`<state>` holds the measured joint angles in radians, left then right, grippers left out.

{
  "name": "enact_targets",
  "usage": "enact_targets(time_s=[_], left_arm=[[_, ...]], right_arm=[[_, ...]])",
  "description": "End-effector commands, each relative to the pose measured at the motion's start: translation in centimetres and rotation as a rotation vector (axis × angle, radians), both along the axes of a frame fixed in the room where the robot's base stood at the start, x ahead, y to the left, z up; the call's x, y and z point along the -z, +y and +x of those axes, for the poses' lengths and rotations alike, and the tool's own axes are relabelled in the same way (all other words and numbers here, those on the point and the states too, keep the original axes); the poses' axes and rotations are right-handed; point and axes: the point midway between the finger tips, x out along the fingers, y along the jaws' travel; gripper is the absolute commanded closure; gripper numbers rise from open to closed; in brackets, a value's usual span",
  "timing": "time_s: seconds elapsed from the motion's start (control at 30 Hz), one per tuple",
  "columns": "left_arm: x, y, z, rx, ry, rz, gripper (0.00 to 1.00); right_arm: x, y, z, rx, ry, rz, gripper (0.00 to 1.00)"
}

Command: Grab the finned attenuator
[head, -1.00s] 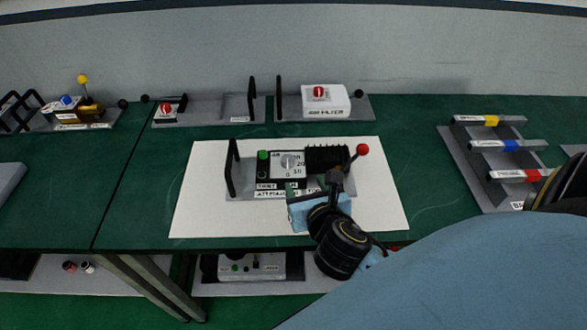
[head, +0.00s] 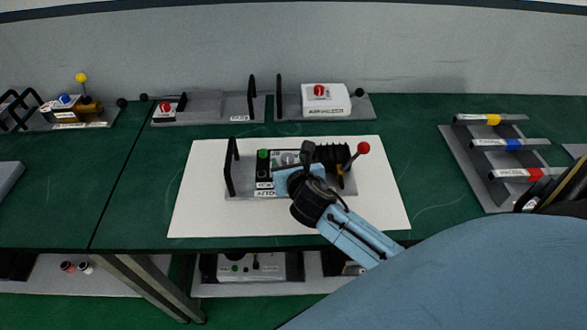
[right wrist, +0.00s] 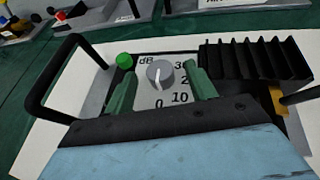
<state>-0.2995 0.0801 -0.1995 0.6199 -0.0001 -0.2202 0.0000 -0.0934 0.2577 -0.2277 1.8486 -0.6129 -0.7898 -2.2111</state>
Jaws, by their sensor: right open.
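The finned attenuator (head: 330,153) lies on a white sheet (head: 205,205) on the green table. It has black fins, a grey dial marked dB, a green knob, a black handle at its left and a red ball at its right. In the right wrist view, the fins (right wrist: 255,65) are at the right and the dial (right wrist: 160,73) is between my fingers. My right gripper (right wrist: 162,88) is open and empty, its green fingertips either side of the dial. In the head view, my right gripper (head: 293,172) hides part of the panel. Whether the fingers touch it, I cannot tell. My left gripper is out of view.
A white air filter box (head: 325,99) stands behind on a grey plate, with another handled plate (head: 205,106) to its left. A rack of coloured-band bars (head: 480,170) is at the right. A lower shelf holds a device (head: 240,267). The white sheet is clear around the attenuator.

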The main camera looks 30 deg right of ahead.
Motion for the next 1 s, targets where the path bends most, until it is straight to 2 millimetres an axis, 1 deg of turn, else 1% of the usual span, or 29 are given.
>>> enact_targets(time_s=[0.2,0.23,0.63,1.0], left_arm=[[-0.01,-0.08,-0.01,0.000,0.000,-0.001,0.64],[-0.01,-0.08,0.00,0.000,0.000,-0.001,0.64],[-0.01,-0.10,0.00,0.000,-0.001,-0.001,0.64],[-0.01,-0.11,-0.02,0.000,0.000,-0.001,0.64]], right_arm=[[0.00,-0.01,0.10,-0.001,-0.001,0.000,0.44],[-0.01,-0.01,0.09,-0.001,-0.001,0.000,0.47],[0.01,0.00,0.05,-0.001,0.000,0.000,0.99],[0.02,0.01,0.04,-0.001,0.000,0.000,1.00]])
